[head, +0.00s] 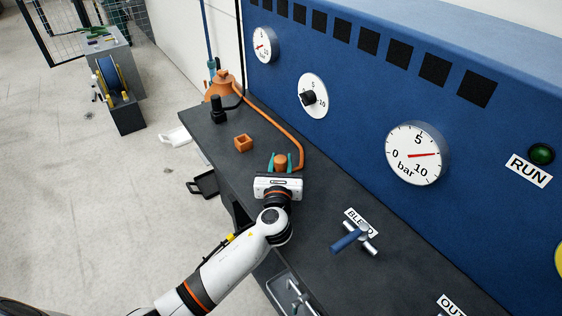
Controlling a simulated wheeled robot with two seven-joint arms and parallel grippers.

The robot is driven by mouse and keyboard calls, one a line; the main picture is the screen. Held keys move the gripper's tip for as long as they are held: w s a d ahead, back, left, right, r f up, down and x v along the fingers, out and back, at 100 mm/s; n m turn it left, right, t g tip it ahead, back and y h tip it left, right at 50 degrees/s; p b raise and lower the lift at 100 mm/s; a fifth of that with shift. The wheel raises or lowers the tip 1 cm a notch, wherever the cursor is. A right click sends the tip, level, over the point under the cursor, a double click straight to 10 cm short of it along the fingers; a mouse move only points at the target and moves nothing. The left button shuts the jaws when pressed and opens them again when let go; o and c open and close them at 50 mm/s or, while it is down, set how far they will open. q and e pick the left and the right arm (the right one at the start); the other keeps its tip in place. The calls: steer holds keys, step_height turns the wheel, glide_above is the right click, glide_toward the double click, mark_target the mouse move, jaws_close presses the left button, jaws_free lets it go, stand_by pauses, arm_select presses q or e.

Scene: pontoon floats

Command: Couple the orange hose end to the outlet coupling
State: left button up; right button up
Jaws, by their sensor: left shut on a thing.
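The orange hose (299,143) runs along the dark bench top beside the blue panel and curves round towards my left gripper (281,160). The gripper's teal fingers are shut on the orange hose end (280,161), which shows as a short orange cylinder between them. The lower part of the hose end is hidden by the gripper body. A label reading "OUT" (451,305) is cut off at the bottom edge of the picture. The outlet coupling itself does not show. My right gripper is not in view.
A blue-handled BLEED valve (351,239) stands on the bench right of my left gripper. A small hollow orange block (243,143) and a black upright fitting (218,110) stand farther back on the bench. The blue panel (355,95) with gauges walls off the right side.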

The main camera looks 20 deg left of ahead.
arm_select(q)
steer(key=shift+f+b, duration=0.35)
steer(key=shift+f, duration=0.25)
steer(key=o, duration=1.1)
steer(key=shift+r, duration=0.1)
steer(key=b+v, duration=0.1)
steer(key=v, duration=1)
steer(key=shift+d, duration=0.1)
steer(key=shift+s+d, duration=0.1)
steer(key=shift+s, duration=0.45)
